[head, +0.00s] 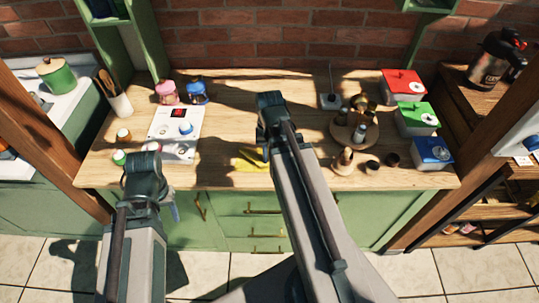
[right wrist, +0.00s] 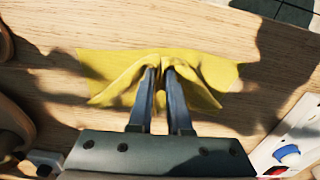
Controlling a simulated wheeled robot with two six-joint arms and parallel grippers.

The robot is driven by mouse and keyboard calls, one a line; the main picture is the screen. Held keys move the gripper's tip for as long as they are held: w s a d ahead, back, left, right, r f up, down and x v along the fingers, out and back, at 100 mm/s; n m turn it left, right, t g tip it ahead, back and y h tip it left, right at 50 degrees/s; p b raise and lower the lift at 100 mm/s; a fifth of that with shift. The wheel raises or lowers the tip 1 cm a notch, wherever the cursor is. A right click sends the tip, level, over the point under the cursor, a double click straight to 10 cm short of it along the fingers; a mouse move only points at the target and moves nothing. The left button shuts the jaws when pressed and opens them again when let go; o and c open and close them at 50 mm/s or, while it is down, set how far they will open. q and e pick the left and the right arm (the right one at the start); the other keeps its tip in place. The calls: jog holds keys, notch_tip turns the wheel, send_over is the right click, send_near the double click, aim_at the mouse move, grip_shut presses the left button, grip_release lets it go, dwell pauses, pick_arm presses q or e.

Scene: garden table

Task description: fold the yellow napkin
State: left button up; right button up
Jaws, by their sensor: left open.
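The yellow napkin (head: 248,164) lies on the wooden table near its front edge, partly hidden behind my right arm. In the right wrist view the napkin (right wrist: 105,65) is spread flat at its left end and bunched up in raised folds in the middle. My right gripper (right wrist: 160,70) has its fingertips close together on a pinched ridge of the cloth. My left gripper (head: 171,207) is open and empty, in front of the table's front edge at the left, away from the napkin.
A white panel with knobs (head: 172,148) lies left of the napkin. A round wooden tray (head: 343,135) with small vessels stands to the right, with small dark cups in front. Red (head: 402,84), green (head: 416,120) and blue (head: 430,153) boxes line the right edge.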

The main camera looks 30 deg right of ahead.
jog(key=o, duration=1.3)
jog(key=shift+s+a, duration=0.3)
jog(key=shift+s, duration=0.35)
jog(key=shift+s+a, duration=0.3)
jog(key=shift+s, duration=0.3)
jog(key=shift+s+a, duration=0.1)
jog(key=shift+r, duration=0.2)
jog(key=shift+r+p, duration=0.25)
jog(key=shift+p, duration=0.15)
pick_arm(q)
notch_tip(320, 180, up, 9)
jog(key=p, duration=0.8)
jog(key=shift+s+a, duration=0.25)
jog(key=shift+s, duration=0.1)
pick_arm(e)
notch_tip(320, 180, up, 8)
jog(key=shift+r, duration=0.1)
